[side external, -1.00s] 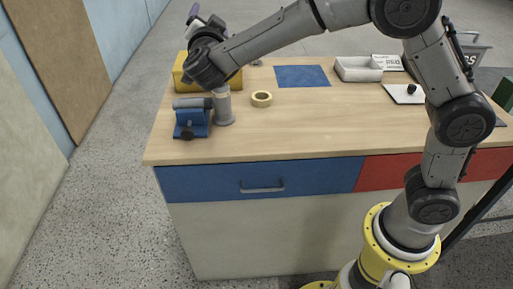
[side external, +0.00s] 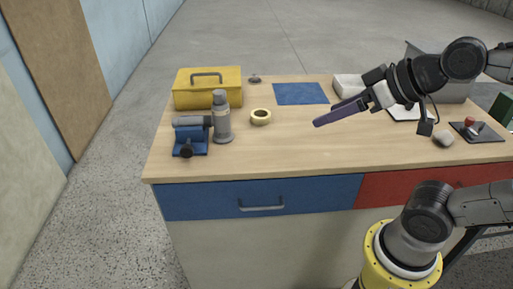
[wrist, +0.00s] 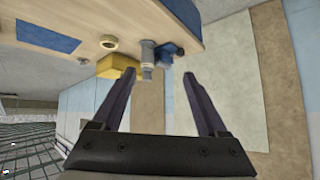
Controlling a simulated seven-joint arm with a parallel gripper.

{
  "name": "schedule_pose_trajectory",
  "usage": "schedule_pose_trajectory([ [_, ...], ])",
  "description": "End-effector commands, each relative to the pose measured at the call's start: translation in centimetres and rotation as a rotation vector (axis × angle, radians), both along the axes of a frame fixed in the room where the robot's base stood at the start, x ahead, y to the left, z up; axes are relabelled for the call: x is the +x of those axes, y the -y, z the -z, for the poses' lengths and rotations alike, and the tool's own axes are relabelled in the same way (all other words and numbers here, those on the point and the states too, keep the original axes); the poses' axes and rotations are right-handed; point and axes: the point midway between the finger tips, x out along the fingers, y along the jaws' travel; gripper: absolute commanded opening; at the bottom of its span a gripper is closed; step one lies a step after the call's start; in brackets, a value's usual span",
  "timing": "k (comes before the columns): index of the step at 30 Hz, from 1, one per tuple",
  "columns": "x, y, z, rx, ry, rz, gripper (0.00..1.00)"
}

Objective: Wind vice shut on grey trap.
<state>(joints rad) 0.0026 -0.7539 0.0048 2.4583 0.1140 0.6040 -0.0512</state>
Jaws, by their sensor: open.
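The blue vice (side external: 190,139) stands at the left front of the bench, with a dark knob (side external: 186,152) facing the front. The grey trap (side external: 221,118) has an upright body beside the vice and a horizontal pipe over the vice's top. I cannot tell whether the jaws touch it. My gripper (side external: 319,122), with purple fingers, is above the middle of the bench, to the right of the trap and apart from it. In the wrist view my gripper (wrist: 157,73) is open and empty; the trap (wrist: 148,58) and the vice (wrist: 172,50) show beyond the fingertips.
A yellow toolbox (side external: 208,88) stands behind the trap. A tape roll (side external: 260,117) and a blue mat (side external: 300,93) lie to the right. A white tray (side external: 350,86), a round grey stone-like thing (side external: 444,139) and a red-knobbed device (side external: 472,128) are farther right. The middle front is clear.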

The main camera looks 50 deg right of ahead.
Motion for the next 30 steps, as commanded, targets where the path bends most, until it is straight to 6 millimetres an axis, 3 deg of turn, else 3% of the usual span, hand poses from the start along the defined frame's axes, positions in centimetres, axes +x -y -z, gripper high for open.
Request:
schedule_pose_trajectory([
  [1,-1.6,0.4,2.1,-0.031,-0.093,-0.006,0.76],
  [5,-4.6,1.2,5.0,-0.078,-0.264,-0.006,0.76],
  [11,-6.3,1.5,6.0,-0.108,-0.355,-0.028,0.76],
  [15,-6.8,3.5,5.0,-0.276,-0.391,-0.103,0.76],
  [23,-3.9,8.6,1.8,-0.688,-0.598,-0.293,0.76],
  [26,-1.6,9.9,0.7,-0.84,-0.693,-0.38,0.76],
  [30,2.9,10.9,-0.8,-1.076,-0.836,-0.517,0.76],
])
